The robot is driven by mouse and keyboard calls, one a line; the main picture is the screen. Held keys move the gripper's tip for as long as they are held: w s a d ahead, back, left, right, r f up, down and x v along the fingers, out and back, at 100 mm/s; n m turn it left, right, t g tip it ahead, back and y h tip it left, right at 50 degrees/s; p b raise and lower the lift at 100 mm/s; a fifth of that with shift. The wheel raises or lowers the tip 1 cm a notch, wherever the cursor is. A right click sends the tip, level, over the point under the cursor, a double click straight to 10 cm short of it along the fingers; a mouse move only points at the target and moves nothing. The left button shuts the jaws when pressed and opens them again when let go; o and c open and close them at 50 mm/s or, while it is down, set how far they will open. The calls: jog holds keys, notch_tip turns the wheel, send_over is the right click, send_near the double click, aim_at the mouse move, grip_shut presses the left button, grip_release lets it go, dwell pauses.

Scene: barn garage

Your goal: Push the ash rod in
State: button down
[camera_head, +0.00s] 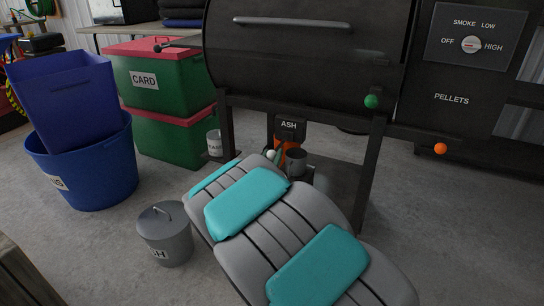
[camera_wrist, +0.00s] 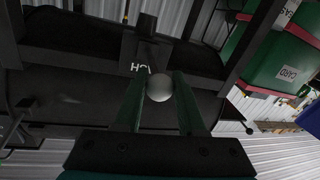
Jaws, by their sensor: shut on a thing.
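The ash rod's pale round knob (camera_wrist: 159,88) is between the two green fingers of my gripper (camera_wrist: 159,90) in the wrist view. My gripper is shut on it. The black ASH housing (camera_wrist: 143,50) is just beyond the knob, and its label looks upside down there. In the head view the ASH label (camera_head: 289,125) is under the smoker barrel, and the white knob (camera_head: 271,154) shows small just below and left of it. My grey and teal arm covers much of the area below. The rod's shaft is hidden, so its depth cannot be told.
The black smoker (camera_head: 310,50) with its legs stands over my gripper. A green ball knob (camera_head: 372,101) and an orange one (camera_head: 440,148) stick out at right. A grey lidded ash bin (camera_head: 166,238), blue tubs (camera_head: 100,190) and green CARD boxes (camera_head: 165,85) stand at left.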

jog(key=w+d+p, duration=0.2)
jog(key=w, duration=0.4)
jog(key=shift+w+d, duration=0.2)
jog(key=shift+w, duration=0.2)
jog(key=c, duration=0.5)
grip_release()
jog(key=shift+w, duration=0.1)
jog(key=shift+s+a, duration=0.15)
jog(key=shift+s, duration=1.15)
jog(key=shift+s+a, duration=0.2)
jog(key=shift+s, duration=1.05)
jog(key=shift+s+a, duration=0.15)
jog(key=shift+s, duration=1.15)
